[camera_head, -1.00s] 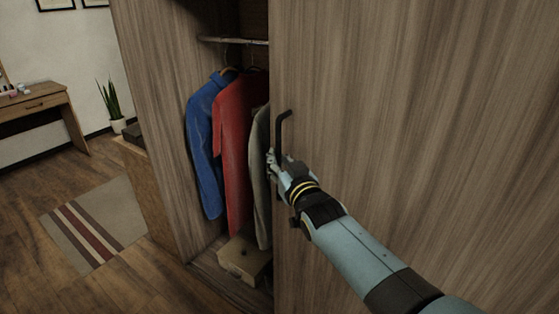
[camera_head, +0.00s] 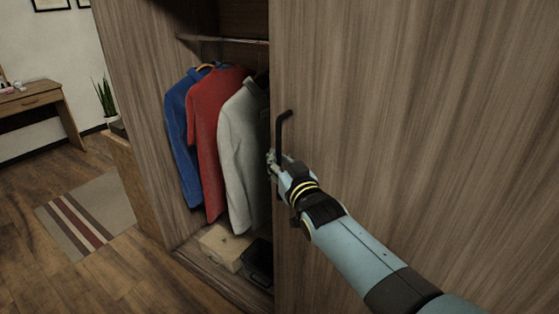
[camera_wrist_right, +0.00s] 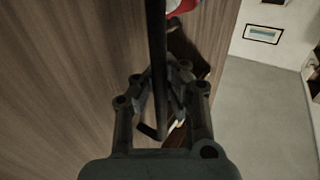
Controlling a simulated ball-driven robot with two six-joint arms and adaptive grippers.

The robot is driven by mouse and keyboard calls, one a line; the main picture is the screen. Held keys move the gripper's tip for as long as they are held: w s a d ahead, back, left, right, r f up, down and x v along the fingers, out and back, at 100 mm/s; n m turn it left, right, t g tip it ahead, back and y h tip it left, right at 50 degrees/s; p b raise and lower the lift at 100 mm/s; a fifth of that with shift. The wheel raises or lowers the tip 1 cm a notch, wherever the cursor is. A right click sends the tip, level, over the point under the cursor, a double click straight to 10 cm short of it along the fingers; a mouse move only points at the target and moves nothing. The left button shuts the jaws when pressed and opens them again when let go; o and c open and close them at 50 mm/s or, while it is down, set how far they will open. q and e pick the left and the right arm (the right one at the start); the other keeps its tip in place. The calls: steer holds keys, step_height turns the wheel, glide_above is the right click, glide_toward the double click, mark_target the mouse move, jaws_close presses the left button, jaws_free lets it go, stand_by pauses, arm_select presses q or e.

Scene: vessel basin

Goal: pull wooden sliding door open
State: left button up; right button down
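The wooden sliding door (camera_head: 420,120) fills the right of the head view, with the wardrobe open to its left. A dark bar handle (camera_head: 282,128) stands upright near the door's left edge. My right gripper (camera_head: 273,165) is at the middle of the handle. In the right wrist view the handle (camera_wrist_right: 157,60) runs between the fingers of the gripper (camera_wrist_right: 160,95), which look closed around it. The gripper hides part of the handle in the head view. My left gripper is not in view.
Blue (camera_head: 181,130), red (camera_head: 212,120) and grey (camera_head: 243,150) garments hang from a rail (camera_head: 225,40) inside the wardrobe. A box (camera_head: 225,243) and a dark case (camera_head: 259,262) lie on its floor. A striped rug (camera_head: 85,213) lies on open floor at left.

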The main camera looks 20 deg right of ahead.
steer(key=shift+s+a+f, duration=0.1)
steer(key=shift+f, duration=0.1)
steer(key=c, duration=1.5)
jaws_free()
steer(key=shift+a+r, duration=0.1)
steer(key=shift+o, duration=0.8)
steer(key=s+d, duration=0.1)
steer(key=s, duration=1.1)
